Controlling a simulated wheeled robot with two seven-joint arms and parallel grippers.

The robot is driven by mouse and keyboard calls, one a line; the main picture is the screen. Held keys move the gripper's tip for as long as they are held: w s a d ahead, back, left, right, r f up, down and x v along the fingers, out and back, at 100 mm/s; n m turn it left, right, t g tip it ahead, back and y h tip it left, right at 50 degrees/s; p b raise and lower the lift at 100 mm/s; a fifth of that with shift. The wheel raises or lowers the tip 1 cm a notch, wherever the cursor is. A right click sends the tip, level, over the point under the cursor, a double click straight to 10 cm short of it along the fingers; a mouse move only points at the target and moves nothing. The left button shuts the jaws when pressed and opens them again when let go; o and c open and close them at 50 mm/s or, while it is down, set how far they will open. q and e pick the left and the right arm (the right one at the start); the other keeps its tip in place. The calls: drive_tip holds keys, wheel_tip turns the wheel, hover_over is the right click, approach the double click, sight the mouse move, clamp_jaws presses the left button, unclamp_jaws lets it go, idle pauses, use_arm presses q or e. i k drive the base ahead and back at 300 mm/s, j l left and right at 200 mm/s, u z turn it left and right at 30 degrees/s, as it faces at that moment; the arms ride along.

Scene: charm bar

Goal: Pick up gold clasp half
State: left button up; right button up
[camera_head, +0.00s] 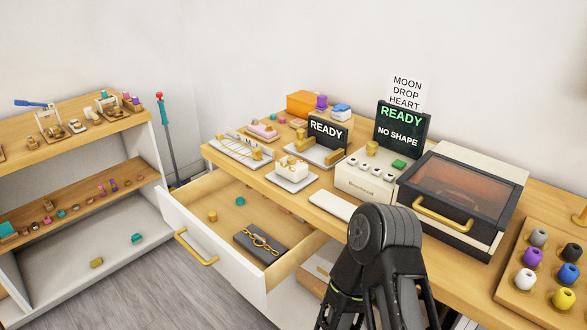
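I cannot single out the gold clasp half with certainty. A small gold piece (212,216) lies on the bottom of the open drawer (185,216), left of a gold chain (262,243) on a dark pad (243,238). Another small gold piece (96,262) lies on the bottom board of the left shelf. Small gold parts also show on the counter, near a white rack (240,150). A black arm of mine rises at the bottom, right of the drawer. No fingertips of either gripper show, and I see nothing held.
The drawer juts out below the wooden counter (285,198). A dark-lidded oven-like box (462,195) and a tray of coloured knobs (511,303) stand right. Two screens read READY; the larger (402,130) adds NO SHAPE. Teal pieces lie in the drawer and shelf.

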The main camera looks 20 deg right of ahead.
sight(213, 216)
drive_tip(key=i+j+z, duration=0.15)
drive_tip(key=i+j, duration=0.95)
drive_tip(key=j+z, duration=0.1)
drive_tip(key=z, duration=1.75)
drive_tip(key=k+l+z, duration=0.1)
drive_tip(key=k+l, duration=0.15)
drive_tip(key=k+l+u, duration=0.1)
drive_tip(key=i+j+z, duration=0.2)
drive_tip(key=i+j, duration=0.1)
drive_tip(key=i, duration=0.05)
